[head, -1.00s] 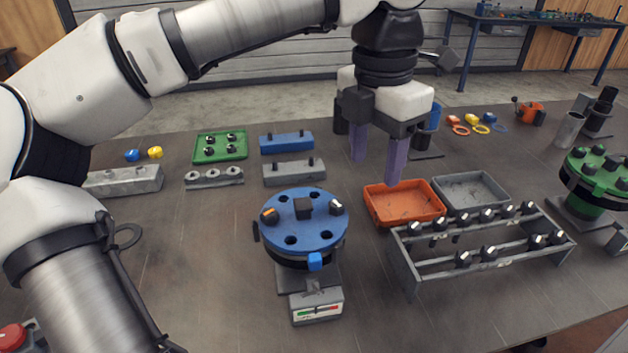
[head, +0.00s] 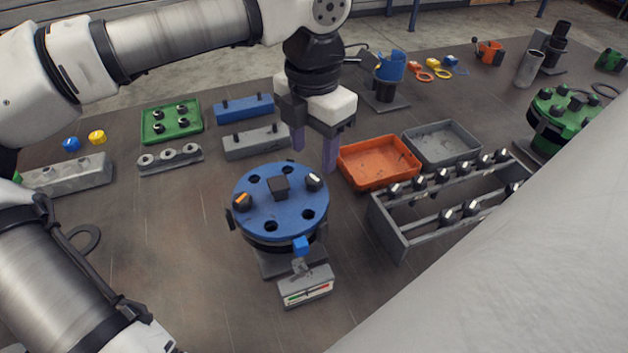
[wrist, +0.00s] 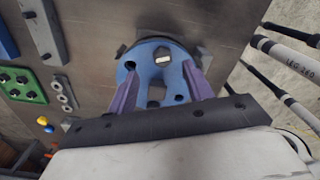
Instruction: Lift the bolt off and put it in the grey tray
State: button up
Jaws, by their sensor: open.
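The blue round flange (head: 280,200) stands on a dark base. Two bolts sit in its top: one with an orange mark (head: 242,202) at left and one with a white mark (head: 314,181) at right. A dark square block (head: 279,187) is at its middle; the other holes look empty. My gripper (head: 314,158) is open and empty, above and behind the flange's right side. In the wrist view, the flange (wrist: 143,72) and the white-marked bolt (wrist: 163,60) show between the fingers. The grey tray (head: 441,143) lies at right, behind the rack, and looks empty.
An orange tray (head: 379,162) lies between the flange and the grey tray. A grey rack (head: 405,244) with several bolts stands in front of the trays. A small box with a gauge (head: 305,287) adjoins the flange base. A large pale surface hides the lower right.

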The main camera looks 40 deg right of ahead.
aim_at(314, 177)
jog(key=shift+s+f+p, duration=0.15)
jog(key=shift+f+p, duration=0.7)
jog(key=shift+f, duration=1.85)
grip_shut()
